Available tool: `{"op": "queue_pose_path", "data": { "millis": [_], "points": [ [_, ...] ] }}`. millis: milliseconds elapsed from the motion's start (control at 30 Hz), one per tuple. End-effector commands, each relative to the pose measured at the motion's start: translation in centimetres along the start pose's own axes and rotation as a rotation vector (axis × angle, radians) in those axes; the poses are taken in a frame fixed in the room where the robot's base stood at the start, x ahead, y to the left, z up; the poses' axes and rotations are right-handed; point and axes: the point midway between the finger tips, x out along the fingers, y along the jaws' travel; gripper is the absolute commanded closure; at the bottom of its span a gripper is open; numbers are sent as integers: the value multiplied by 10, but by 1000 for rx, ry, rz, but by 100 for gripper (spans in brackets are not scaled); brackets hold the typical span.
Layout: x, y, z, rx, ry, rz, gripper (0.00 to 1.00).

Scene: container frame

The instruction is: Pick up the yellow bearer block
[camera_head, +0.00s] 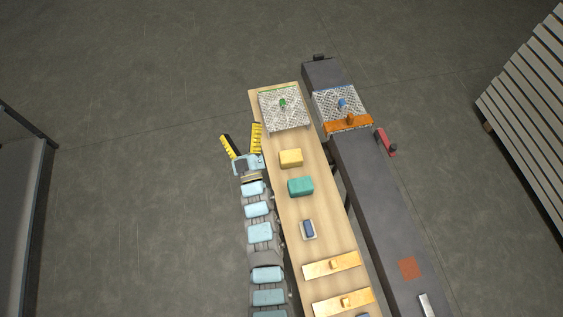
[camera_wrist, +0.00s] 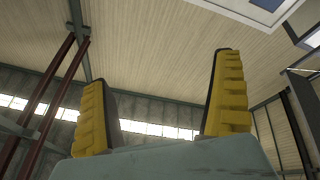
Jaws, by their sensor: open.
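A yellow block (camera_head: 291,158), which fits the yellow bearer block, lies on the long wooden table (camera_head: 292,208), above a teal block. My gripper (camera_head: 240,132) is just left of the table's edge, to the left of the yellow block and apart from it. Its two yellow-and-black fingers are spread with nothing between them. In the wrist view my gripper (camera_wrist: 164,66) shows both fingers apart against the ceiling and a wall with windows. The yellow block does not show in the wrist view.
A teal block (camera_head: 300,187) and a small blue item on a pale tray (camera_head: 308,229) lie lower on the table. Planks with small yellow blocks (camera_head: 331,265) are nearer. A mesh plate (camera_head: 284,110) is at the far end. A dark bench (camera_head: 378,200) runs alongside right.

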Motion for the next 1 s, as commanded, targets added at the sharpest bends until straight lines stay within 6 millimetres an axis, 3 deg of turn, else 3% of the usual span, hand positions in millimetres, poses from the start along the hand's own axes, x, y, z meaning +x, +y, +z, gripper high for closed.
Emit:
{"op": "queue_pose_path", "data": {
  "millis": [33, 200, 500, 700, 833, 1000],
  "points": [
    [8, -25, 28, -34, -51, -44, 4],
    [29, -88, 96, -174, -234, -199, 4],
    [37, -172, 200, -462, -534, -479, 4],
    [26, -204, 250, -676, -718, -661, 4],
    [16, -212, 274, -821, -836, -775, 4],
    [2, -209, 291, -1011, -993, -910, 4]
  ]
}}
